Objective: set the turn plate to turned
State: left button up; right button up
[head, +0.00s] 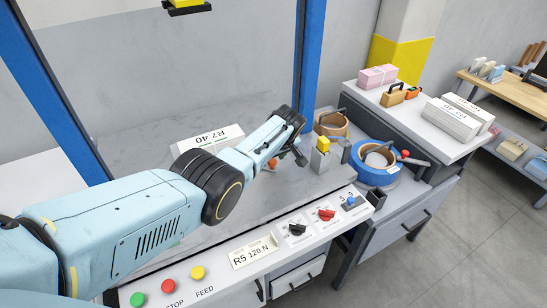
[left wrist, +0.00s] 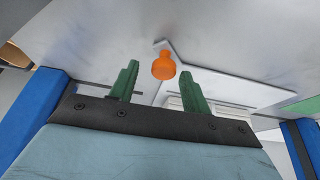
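An orange knob (head: 272,163) shows on the grey worktop, partly hidden by my left gripper; I take it to belong to the turn plate. The plate itself is mostly hidden in the head view, so its turn cannot be told. My left gripper (head: 290,150) is over the worktop beside the knob. In the left wrist view, the two green fingers of the left gripper (left wrist: 159,70) stand apart with nothing held. The orange knob (left wrist: 163,66) shows between and beyond their tips; contact cannot be told. My right gripper is not in view.
Blue posts (head: 306,60) frame the bench. A white block marked R7 40 (head: 208,139) lies behind my arm. Tape rolls (head: 376,162) and a yellow-topped block (head: 322,147) are to the right. The front panel has coloured buttons (head: 168,286) and switches (head: 326,214).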

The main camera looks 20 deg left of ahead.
pick_arm(q)
jog(key=shift+s, duration=0.1)
jog(key=shift+d+r+p, duration=0.15)
jog(key=shift+r+p, duration=0.15)
jog(key=p+v, duration=0.4)
jog(key=v, duration=0.8)
jog(key=shift+r, duration=0.35)
